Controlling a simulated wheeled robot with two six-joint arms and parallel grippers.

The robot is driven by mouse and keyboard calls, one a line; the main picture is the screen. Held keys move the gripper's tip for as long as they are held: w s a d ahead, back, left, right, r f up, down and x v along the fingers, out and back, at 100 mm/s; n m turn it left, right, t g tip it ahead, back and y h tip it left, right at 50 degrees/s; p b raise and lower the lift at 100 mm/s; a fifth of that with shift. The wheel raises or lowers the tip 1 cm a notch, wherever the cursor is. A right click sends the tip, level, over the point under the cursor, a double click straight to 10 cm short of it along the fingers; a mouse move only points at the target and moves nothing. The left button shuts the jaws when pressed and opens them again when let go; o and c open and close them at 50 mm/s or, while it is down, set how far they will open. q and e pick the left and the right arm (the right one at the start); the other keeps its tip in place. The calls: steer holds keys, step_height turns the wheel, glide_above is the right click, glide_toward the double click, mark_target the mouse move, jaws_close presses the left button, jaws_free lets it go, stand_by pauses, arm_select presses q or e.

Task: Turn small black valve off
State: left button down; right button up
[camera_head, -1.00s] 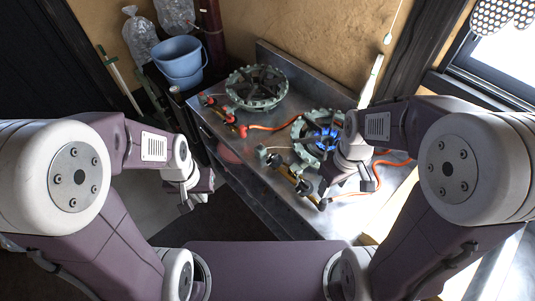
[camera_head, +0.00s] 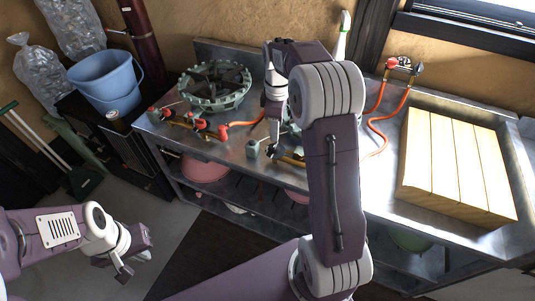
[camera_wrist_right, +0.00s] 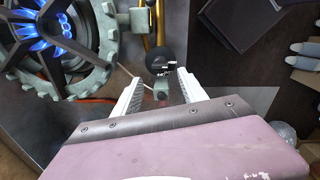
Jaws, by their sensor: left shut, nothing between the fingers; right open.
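In the right wrist view, a small black valve knob (camera_wrist_right: 159,61) sits on a brass pipe beside the lit burner. A grey-green block-like part (camera_wrist_right: 161,88) lies just below it. My right gripper (camera_wrist_right: 161,75) is open, its white fingers on either side of that part, near the black knob; I cannot tell whether they touch. In the head view my right gripper (camera_head: 272,122) is over the counter by the brass fittings (camera_head: 290,159), and my arm hides most of the lit burner. The burner (camera_wrist_right: 45,45) has blue flames. My left gripper (camera_head: 122,268) is shut and empty, low at the left.
A second burner (camera_head: 215,85) stands on the metal counter (camera_head: 215,148), with another brass pipe (camera_head: 190,123) before it. Orange hoses (camera_head: 378,125) run to a red regulator (camera_head: 403,65) on the wall. Wooden boards (camera_head: 455,160) fill the right. A blue bucket (camera_head: 105,82) stands left.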

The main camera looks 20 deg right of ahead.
mark_target(275, 144)
steer(key=shift+d+f, duration=0.1)
steer(key=shift+f, duration=0.05)
steer(key=f, duration=0.3)
steer(key=shift+w+a+b, duration=0.1)
steer(key=shift+a+b, duration=0.25)
steer(key=shift+a, duration=0.05)
steer(key=f, duration=0.3)
steer(key=f+b, duration=0.1)
steer(key=shift+d+f, duration=0.3)
steer(key=shift+d, duration=0.1)
steer(key=shift+w+a+f, duration=0.15)
steer(key=shift+f, duration=0.4)
jaws_close()
